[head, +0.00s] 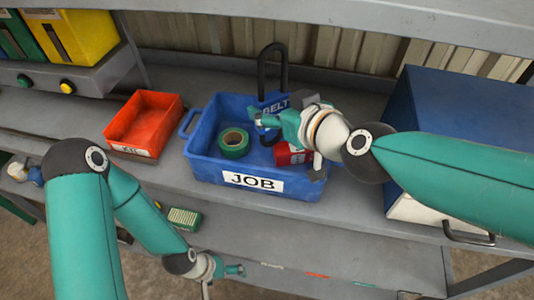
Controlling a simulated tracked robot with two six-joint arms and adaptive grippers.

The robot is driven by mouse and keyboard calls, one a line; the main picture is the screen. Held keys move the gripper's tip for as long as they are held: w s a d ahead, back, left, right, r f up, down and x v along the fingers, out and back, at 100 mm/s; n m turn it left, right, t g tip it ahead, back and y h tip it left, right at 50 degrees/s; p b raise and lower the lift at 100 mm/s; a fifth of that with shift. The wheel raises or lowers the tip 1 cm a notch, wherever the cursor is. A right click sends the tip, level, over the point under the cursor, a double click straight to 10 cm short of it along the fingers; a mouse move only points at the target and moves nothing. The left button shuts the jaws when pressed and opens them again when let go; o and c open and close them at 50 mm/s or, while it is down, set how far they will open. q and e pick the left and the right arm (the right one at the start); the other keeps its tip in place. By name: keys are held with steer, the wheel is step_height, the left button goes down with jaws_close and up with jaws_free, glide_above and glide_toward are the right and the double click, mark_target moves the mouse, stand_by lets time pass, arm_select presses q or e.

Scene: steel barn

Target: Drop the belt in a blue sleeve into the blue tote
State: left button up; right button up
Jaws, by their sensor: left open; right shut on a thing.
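The belt (285,66) is a black loop with a blue sleeve (270,108) lettered "BELT", partly hidden by my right gripper. My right gripper (266,122) is shut on the belt and holds it over the back part of the blue tote (203,170). The loop stands up above the tote's back rim; whether its lower end touches anything in the tote is hidden. The tote bears a white "JOB" label. My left gripper (238,270) is open and empty, low in front of the shelf, to the left of the tote's middle.
In the tote lie a green tape roll (234,141) and a red box (288,153). An orange-red bin (143,122) stands to its left, a large blue cabinet (445,95) to its right. A green-and-white item (184,219) lies on the lower shelf. Yellow and green bins are upper left.

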steer(key=o, duration=1.3)
steer(key=shift+c, duration=0.2)
